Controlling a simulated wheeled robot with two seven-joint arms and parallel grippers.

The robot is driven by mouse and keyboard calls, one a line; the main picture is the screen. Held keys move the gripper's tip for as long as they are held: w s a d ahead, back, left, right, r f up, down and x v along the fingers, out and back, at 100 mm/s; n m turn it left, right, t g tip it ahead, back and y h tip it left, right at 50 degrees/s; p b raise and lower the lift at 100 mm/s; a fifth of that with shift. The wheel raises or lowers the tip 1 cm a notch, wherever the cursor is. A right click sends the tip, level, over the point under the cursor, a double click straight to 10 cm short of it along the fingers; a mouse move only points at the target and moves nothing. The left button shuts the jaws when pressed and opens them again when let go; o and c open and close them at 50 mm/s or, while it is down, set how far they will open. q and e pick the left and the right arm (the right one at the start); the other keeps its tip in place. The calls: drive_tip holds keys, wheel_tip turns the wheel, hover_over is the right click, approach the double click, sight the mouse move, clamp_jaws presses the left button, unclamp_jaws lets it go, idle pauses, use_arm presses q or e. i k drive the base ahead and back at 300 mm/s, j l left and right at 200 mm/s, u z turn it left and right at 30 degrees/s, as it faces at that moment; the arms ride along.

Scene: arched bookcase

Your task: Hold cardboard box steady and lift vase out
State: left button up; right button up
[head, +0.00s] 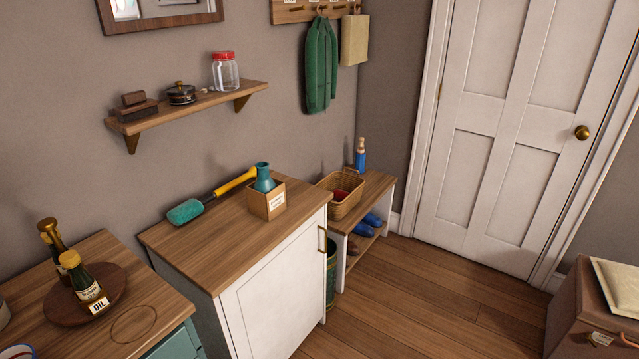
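A small cardboard box (267,204) with a white label on its front stands on the wooden top of a white cabinet, near the right end. A teal vase (263,178) stands in the box. Its neck and flared rim rise above the box, and its lower part is hidden inside. Neither of my grippers shows in the head view.
A duster (208,197) with a teal head and yellow handle lies left of the box on the cabinet top (214,237), its handle end close behind the vase. A wall shelf (195,105) hangs above. A lower bench with a basket (343,193) stands to the right. The cabinet top's front is clear.

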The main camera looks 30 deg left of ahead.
sight(264, 184)
drive_tip(key=i+l+u, duration=0.1)
drive_tip(key=i+u, duration=0.3)
drive_tip(key=i, duration=0.15)
drive_tip(key=i+l+u, duration=0.4)
drive_tip(key=i, duration=0.15)
drive_tip(key=j, duration=0.1)
